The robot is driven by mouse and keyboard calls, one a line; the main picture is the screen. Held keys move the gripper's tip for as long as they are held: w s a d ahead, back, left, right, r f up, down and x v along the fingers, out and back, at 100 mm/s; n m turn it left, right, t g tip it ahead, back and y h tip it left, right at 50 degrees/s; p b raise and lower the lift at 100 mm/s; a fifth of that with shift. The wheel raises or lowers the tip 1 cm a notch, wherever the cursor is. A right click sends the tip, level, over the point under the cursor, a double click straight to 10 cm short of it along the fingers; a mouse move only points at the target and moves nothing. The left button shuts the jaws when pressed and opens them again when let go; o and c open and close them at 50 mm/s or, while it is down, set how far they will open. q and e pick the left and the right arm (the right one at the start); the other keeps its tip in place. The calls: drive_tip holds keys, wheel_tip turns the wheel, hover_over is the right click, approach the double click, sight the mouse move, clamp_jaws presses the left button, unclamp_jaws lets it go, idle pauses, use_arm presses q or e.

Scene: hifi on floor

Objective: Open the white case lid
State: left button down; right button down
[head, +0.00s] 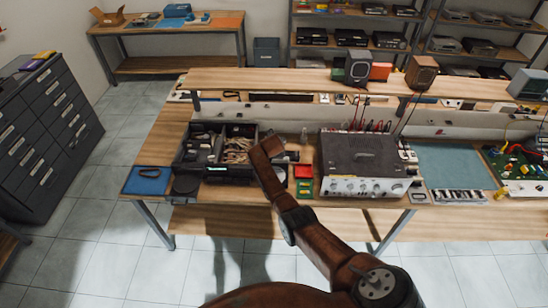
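A white case (368,187) stands on the wooden workbench, right of the picture's centre. Its white front has several knobs. Its top is a flat dark grey panel (362,153) with a small dark mark near the middle, and it looks shut. One brown arm of mine reaches up from the bottom right and ends left of the case, over the edge of a black tray. It appears apart from the case. I can make out no gripper fingers at its end. My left gripper does not show.
The black divided tray (181,166) holds dark parts and coiled cable. Red and green small bins (304,188) sit between it and the case. A blue-green mat (450,165) and a green circuit board (510,166) lie to the right. A raised shelf (230,80) runs behind.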

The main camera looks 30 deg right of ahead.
idle(0.8)
drive_tip(key=c, duration=1.4)
unclamp_jaws()
drive_tip(key=v, duration=1.2)
